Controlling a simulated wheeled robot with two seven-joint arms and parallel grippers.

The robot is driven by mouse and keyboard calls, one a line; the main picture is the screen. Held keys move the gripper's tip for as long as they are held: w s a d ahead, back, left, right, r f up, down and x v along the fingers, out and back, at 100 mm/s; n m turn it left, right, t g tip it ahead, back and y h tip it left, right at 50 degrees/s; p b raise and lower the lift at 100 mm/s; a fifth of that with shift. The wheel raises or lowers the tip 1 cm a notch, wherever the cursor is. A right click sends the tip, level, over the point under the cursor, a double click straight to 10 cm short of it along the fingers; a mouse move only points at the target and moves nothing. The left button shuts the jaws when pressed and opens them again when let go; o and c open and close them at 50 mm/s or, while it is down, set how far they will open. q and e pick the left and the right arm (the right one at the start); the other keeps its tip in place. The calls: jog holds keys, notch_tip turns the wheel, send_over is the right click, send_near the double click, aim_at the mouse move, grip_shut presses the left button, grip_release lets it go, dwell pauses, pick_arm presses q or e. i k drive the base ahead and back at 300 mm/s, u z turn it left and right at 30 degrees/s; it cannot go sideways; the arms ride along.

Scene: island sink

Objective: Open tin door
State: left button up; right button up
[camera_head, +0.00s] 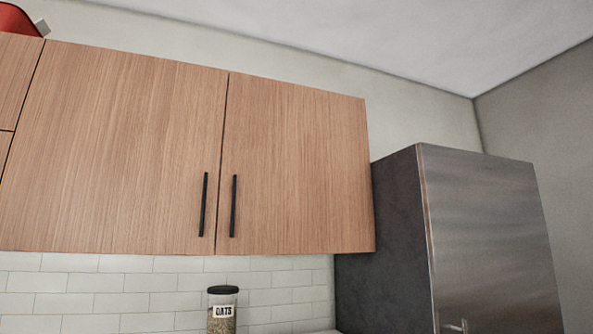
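No door marked as tin can be made out. A pair of wood-grain wall cabinet doors hangs ahead, a left door (120,150) and a right door (295,170). Both look shut, with a thin dark seam between them. Each has a vertical black bar handle beside the seam, the left handle (203,205) and the right handle (233,206). A tall brushed-metal fridge-like unit (490,240) stands at the right, its front closed, with a small metal handle (455,327) at the bottom edge. Neither of my grippers shows.
A clear jar labelled OATS (222,310) with a black lid stands below the cabinets, before white wall tiles (110,293). A red object (18,20) sits atop the cabinets at upper left. The space before the doors looks clear.

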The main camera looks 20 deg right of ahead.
aim_at(295, 179)
jog(key=z, duration=0.6)
jog(key=k, duration=0.75)
jog(key=z, duration=0.9)
jog(key=k, duration=0.55)
jog(key=z, duration=0.95)
jog(key=i, duration=2.55)
jog(key=u, duration=1.7)
jog(key=i, duration=0.8)
jog(key=u, duration=0.7)
